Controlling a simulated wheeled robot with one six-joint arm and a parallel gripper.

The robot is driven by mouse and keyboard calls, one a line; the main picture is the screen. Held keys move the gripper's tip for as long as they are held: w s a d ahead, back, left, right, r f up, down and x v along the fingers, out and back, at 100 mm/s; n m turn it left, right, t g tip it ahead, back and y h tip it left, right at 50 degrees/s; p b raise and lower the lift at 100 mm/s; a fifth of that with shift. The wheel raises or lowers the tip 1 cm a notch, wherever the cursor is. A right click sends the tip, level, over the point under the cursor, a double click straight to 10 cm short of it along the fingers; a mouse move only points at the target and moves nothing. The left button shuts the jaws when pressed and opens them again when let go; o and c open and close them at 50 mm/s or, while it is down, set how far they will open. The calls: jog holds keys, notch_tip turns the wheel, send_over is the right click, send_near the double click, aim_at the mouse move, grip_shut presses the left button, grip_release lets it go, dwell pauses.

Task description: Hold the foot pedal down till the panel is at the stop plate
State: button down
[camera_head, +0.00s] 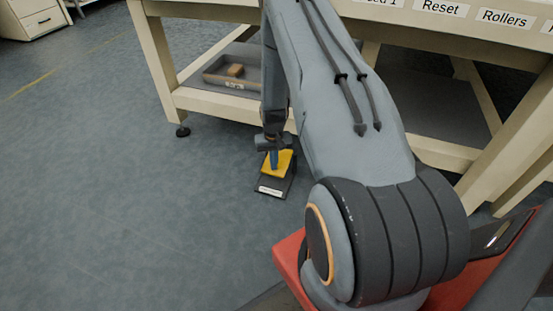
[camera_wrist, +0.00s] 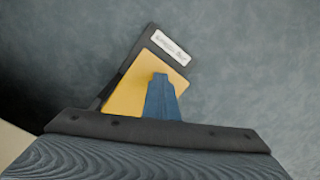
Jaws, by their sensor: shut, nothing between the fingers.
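The foot pedal has a yellow plate (camera_head: 283,160) on a dark base (camera_head: 279,187) with a white label, on the floor in front of the bench. My gripper (camera_head: 274,163) is shut and empty, pointing down at the yellow plate. In the wrist view, its blue fingertips (camera_wrist: 161,84) overlap the yellow plate (camera_wrist: 128,98). I cannot tell for sure whether they touch it or how far the plate is pressed. The pedal's label (camera_wrist: 171,46) lies beyond the fingertips. The panel and the stop plate are not in view.
A cream workbench (camera_head: 222,109) stands behind the pedal, with labels such as Reset and Rollers on its front edge. A grey tray (camera_head: 218,76) with a brown block (camera_head: 236,70) sits on its lower shelf. A drawer cabinet (camera_head: 37,17) is at the far left. The floor at left is clear.

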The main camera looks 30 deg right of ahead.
notch_tip(320, 180, up, 8)
jog(key=p, duration=0.5)
jog(key=shift+r, duration=0.15)
dwell(0.4)
